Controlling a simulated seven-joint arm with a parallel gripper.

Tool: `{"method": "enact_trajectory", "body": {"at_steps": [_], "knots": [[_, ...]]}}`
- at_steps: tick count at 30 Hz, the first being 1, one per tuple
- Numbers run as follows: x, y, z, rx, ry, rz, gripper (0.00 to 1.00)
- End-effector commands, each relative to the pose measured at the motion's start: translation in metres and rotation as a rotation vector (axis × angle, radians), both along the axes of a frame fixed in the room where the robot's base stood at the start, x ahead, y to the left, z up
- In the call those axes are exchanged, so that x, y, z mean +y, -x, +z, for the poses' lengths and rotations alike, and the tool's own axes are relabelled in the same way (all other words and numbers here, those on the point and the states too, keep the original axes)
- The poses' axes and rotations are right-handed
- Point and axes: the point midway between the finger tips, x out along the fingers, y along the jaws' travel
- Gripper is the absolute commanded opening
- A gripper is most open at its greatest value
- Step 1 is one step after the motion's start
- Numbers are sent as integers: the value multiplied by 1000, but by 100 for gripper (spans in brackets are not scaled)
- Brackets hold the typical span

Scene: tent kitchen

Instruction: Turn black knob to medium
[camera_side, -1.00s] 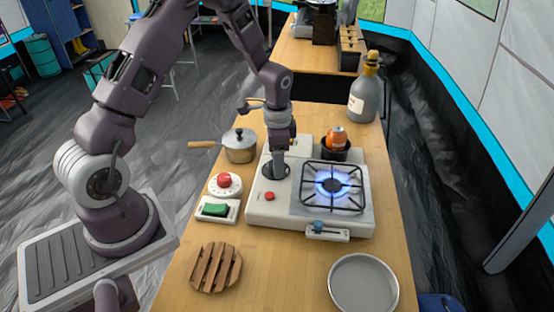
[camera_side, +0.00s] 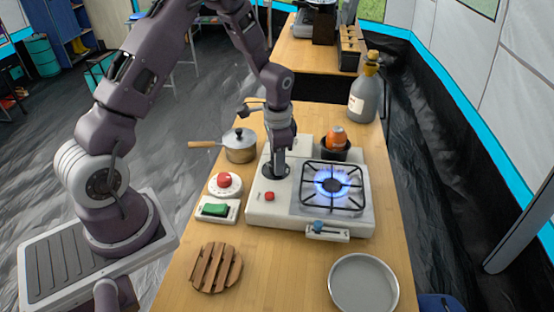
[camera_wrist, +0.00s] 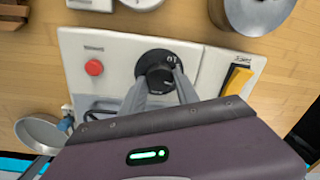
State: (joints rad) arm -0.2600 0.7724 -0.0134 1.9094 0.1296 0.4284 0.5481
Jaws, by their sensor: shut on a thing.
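The black knob (camera_wrist: 157,72) sits on a dark round dial on top of the white stove (camera_side: 262,205). My gripper (camera_wrist: 160,88) is over the knob with its two fingers shut on it, one finger on each side. In the side view my gripper (camera_side: 274,170) points straight down at the dial and hides most of the knob. The dial markings are mostly covered, so the knob's exact setting cannot be read. A blue flame (camera_side: 332,185) burns under the black grate at the stove's right.
A red button (camera_side: 269,196) and a blue-handled slider (camera_side: 318,227) are on the stove's front. A yellow switch (camera_wrist: 238,79) is near the knob. A lidded pot (camera_side: 240,148), a red-knobbed timer (camera_side: 225,184) and a green switch (camera_side: 215,209) stand left of the stove.

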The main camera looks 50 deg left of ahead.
Motion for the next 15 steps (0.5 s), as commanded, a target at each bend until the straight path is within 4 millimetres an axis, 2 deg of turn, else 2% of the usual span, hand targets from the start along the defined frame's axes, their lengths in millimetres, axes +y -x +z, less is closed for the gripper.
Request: {"method": "enact_trajectory", "body": {"at_steps": [15], "knots": [[1,-1,1,-1,-1,391,0]]}}
